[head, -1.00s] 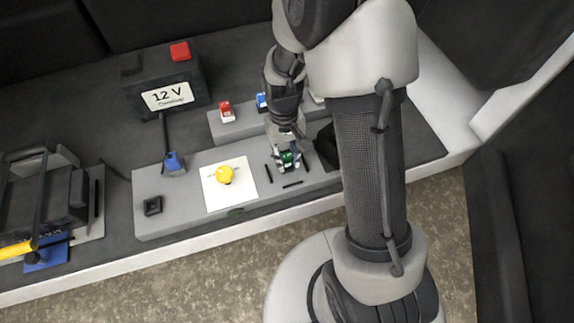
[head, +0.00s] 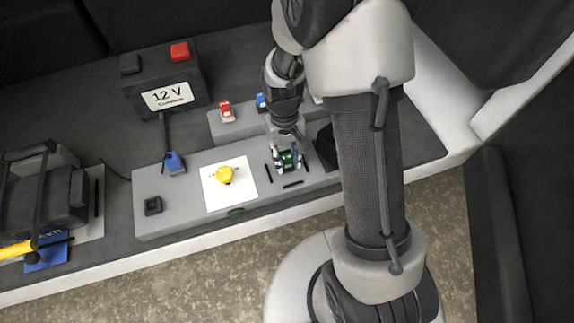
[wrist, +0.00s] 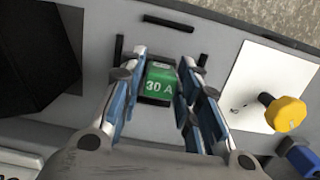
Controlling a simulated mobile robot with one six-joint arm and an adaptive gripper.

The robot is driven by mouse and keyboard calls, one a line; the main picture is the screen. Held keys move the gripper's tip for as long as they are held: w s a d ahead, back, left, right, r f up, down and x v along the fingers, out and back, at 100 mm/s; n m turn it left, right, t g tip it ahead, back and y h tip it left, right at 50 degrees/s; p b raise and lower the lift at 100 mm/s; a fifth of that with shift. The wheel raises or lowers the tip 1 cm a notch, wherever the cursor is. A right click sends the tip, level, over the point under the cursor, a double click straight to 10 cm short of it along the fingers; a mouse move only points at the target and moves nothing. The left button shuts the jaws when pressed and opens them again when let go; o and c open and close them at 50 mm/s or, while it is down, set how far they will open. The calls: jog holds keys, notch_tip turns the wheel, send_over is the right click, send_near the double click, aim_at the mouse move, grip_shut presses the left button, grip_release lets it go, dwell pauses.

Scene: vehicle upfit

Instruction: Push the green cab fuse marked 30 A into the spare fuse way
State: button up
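The green fuse marked 30 A (wrist: 160,85) sits between the two fingers of my gripper (wrist: 163,75) in the wrist view, its label facing the camera. The fingers appear closed on its sides. In the head view the green fuse (head: 290,160) shows only in part between the fingers of my gripper (head: 288,166), low over the front grey block. Short black bars surround this spot. The spare fuse way itself is hidden under the fuse and fingers, so I cannot tell how deep the fuse sits.
A yellow knob (head: 224,175) stands on a white plate (head: 243,188) left of my gripper. A red fuse (head: 227,113) and a blue one (head: 261,101) stand on the rear grey block. A 12 V battery (head: 190,92) is at back left.

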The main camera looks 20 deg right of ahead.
jog(key=shift+r, duration=0.25)
dwell(0.3)
jog(key=shift+w+r+p, duration=0.2)
jog(key=shift+r+p, duration=1.35)
jog(key=o, duration=0.6)
jog(key=shift+c, duration=0.2)
jog(key=c, duration=0.6)
jog(key=shift+o, duration=0.2)
